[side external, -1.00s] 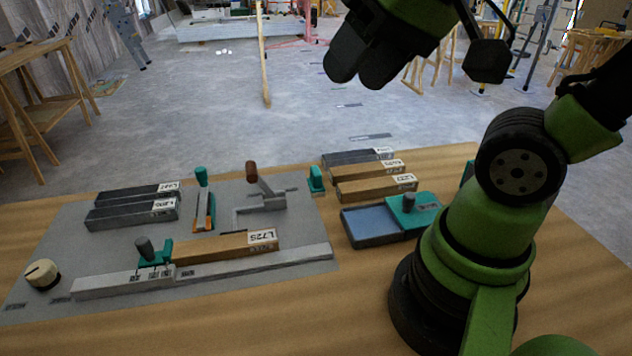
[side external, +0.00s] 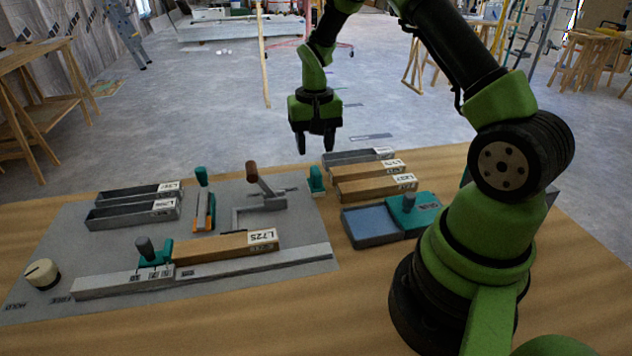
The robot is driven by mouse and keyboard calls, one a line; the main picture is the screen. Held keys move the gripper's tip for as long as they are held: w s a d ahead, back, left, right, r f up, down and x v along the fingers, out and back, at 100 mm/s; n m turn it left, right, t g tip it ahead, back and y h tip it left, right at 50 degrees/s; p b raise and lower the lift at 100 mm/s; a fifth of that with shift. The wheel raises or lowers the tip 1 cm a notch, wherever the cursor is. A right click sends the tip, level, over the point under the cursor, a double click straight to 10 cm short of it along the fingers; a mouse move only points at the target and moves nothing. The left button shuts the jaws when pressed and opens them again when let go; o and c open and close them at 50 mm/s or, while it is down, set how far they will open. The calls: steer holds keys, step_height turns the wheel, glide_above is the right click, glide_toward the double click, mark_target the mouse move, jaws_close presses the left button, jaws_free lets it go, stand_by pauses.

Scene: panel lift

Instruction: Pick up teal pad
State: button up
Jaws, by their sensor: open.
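Several teal things are in the side external view, and I cannot tell for sure which is the teal pad. A small teal block (side external: 316,180) stands upright at the grey board's back right corner. A teal slab (side external: 413,212) with a dark knob lies on the right end of a shallow blue-grey tray (side external: 372,228). A teal clamp piece (side external: 155,256) with a dark knob sits on the rail at the front left. My gripper (side external: 315,147) points down, open and empty, above the table's back edge. It is apart from all of them, appearing above the small teal block.
A brown-handled lever (side external: 264,190) and a teal-handled tool (side external: 203,200) stand on the grey board (side external: 290,222). A wooden bar labelled L725 (side external: 225,247) lies along the rail. Labelled bars (side external: 375,188) lie behind the tray. Bare tabletop is at the front.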

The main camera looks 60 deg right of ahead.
mark_target(316, 170)
steer(key=f, duration=0.9)
steer(key=shift+d+f, duration=0.15)
steer(key=shift+d, duration=0.1)
steer(key=c, duration=0.7)
